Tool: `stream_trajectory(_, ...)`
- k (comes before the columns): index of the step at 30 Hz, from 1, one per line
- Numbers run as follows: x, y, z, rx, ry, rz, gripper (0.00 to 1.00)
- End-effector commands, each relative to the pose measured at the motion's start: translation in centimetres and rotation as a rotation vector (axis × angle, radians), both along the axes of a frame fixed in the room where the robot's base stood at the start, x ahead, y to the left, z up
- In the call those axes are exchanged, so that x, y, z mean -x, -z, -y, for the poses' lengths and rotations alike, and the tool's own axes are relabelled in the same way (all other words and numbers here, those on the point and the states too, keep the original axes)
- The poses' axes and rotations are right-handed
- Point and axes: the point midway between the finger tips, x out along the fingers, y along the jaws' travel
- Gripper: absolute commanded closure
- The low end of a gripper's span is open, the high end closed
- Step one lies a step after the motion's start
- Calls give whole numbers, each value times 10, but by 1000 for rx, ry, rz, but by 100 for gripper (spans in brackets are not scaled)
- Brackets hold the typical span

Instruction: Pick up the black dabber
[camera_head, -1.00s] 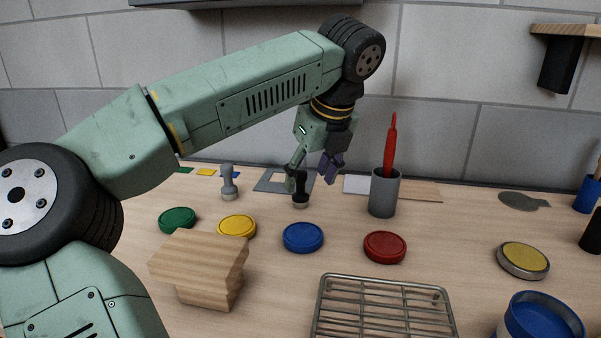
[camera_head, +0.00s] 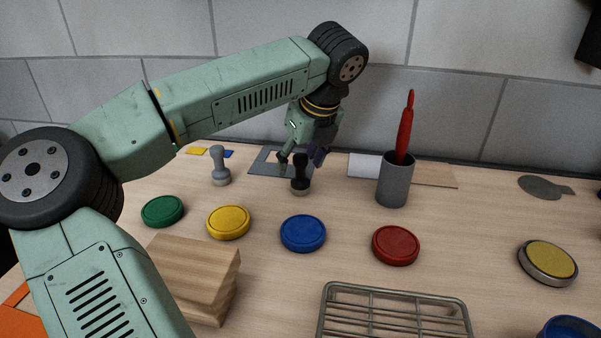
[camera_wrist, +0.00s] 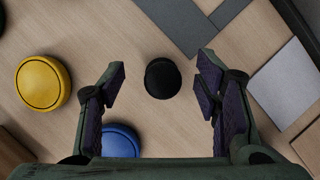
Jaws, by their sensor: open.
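The black dabber (camera_head: 300,176) stands upright on the wooden table, behind the blue round pad (camera_head: 303,232). In the wrist view the dabber (camera_wrist: 163,78) shows from above as a dark round top. My gripper (camera_head: 303,158) is above and around the dabber's upper part in the head view. In the wrist view my gripper (camera_wrist: 165,80) is open, with one finger on each side of the dabber and a gap to both. I cannot tell exactly how far down the fingertips reach.
A grey dabber (camera_head: 220,166) stands to the left. A grey cup (camera_head: 394,180) with a red tool is to the right. Green (camera_head: 163,211), yellow (camera_head: 228,222) and red (camera_head: 396,245) pads lie in front. A wooden block (camera_head: 195,275) and wire rack (camera_head: 395,312) are nearer.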

Motion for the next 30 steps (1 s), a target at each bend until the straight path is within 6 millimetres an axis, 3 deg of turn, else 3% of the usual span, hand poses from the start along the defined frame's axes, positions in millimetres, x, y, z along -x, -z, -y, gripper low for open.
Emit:
stream_trajectory(7, -11, 31, -5, 2, 1, -2, 43)
stream_trajectory(16, -13, 37, -7, 0, 1, 0, 43)
stream_trajectory(30, -13, 36, -7, 1, 1, -1, 75)
